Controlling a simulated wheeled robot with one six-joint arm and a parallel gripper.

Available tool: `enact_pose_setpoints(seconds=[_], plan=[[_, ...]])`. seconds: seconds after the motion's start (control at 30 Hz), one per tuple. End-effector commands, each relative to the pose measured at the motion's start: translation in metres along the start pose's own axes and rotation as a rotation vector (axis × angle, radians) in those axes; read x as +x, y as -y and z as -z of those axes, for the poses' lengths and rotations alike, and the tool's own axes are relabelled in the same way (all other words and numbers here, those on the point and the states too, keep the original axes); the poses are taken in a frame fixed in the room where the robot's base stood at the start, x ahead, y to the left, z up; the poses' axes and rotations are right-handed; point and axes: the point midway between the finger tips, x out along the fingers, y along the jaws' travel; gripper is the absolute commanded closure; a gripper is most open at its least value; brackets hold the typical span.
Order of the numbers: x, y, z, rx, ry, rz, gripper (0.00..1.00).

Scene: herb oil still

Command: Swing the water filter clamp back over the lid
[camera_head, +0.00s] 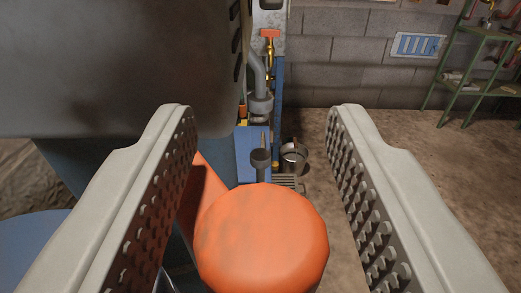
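A rounded orange knob (262,240) fills the lower middle of the view. An orange bar shows behind it to the left, partly hidden by my left finger. These look like part of the clamp, but I cannot tell for sure. My gripper (262,118) is open, with one studded grey finger on each side of the knob. A clear gap shows to the right finger. The left finger is close to the orange parts, and I cannot tell whether it touches. I cannot make out the filter lid.
A large dark grey vessel (110,65) fills the upper left, close to my left finger. Behind the knob stand a grey pipe (258,80), a blue panel and a metal bucket (294,155). A green shelf (478,70) stands far right. Bare floor lies to the right.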

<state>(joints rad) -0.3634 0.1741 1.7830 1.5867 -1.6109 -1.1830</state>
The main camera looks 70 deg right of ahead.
Motion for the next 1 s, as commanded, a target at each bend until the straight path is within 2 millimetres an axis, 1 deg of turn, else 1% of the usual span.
enact_pose_setpoints(seconds=[0.27,0.37,0.43,0.57,1.0], plan=[[-0.001,0.000,-0.001,-0.001,0.000,0.000,0.56],[-0.006,0.000,-0.001,-0.001,0.000,0.001,0.56],[-0.014,0.001,-0.001,-0.001,0.000,0.003,0.56],[-0.036,0.001,-0.001,-0.001,0.000,0.004,0.56],[-0.124,0.001,-0.001,-0.001,0.001,0.003,0.56]])
